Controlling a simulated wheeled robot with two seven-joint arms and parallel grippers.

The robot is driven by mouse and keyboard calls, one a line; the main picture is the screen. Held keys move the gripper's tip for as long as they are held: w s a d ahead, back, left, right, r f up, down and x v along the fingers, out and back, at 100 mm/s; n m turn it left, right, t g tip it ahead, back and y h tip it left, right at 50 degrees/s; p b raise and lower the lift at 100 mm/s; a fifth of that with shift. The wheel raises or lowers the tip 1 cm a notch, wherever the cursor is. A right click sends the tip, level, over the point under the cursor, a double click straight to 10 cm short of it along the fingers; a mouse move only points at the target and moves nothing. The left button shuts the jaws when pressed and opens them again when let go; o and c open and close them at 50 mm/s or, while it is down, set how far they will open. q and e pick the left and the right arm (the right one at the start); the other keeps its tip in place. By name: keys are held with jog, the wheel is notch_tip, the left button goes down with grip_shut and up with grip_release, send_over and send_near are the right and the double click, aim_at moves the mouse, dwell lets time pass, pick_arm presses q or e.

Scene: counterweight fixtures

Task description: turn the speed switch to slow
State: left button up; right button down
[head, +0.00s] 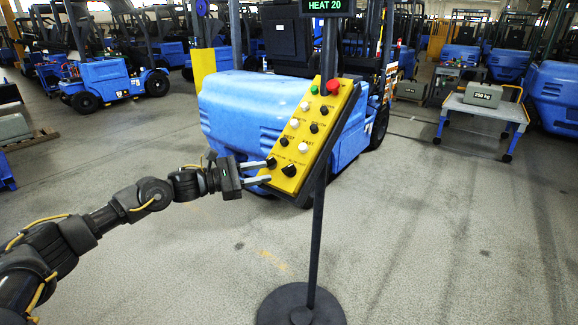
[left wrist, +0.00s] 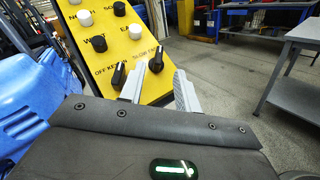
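The yellow control panel (head: 300,130) is tilted on a dark post. The speed switch (head: 289,170) is a black knob at its lower right, under a "SLOW FAST" label in the left wrist view (left wrist: 157,60). I cannot tell for sure which side it points to. The black key switch (head: 271,162) sits left of it. My left gripper (head: 269,170) is open at the panel's lower left edge. In the left wrist view its fingers lie either side of the speed switch, which shows between and beyond the tips; contact cannot be told. My right gripper is out of view.
Black and white direction buttons (head: 289,142), a green button (head: 314,90) and a red button (head: 333,86) sit higher on the panel. A blue forklift (head: 240,110) stands behind. A bench with a grey weight (head: 483,95) is at right. The floor in front is clear.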

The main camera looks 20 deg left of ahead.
aim_at(287, 168)
pick_arm(q)
jog(key=p+x, duration=0.2)
jog(key=x, duration=0.5)
jog(key=shift+w+d+r, duration=0.1)
jog(key=shift+d, duration=0.15)
jog(key=shift+w+d+p, duration=0.35)
jog(key=shift+d, duration=0.1)
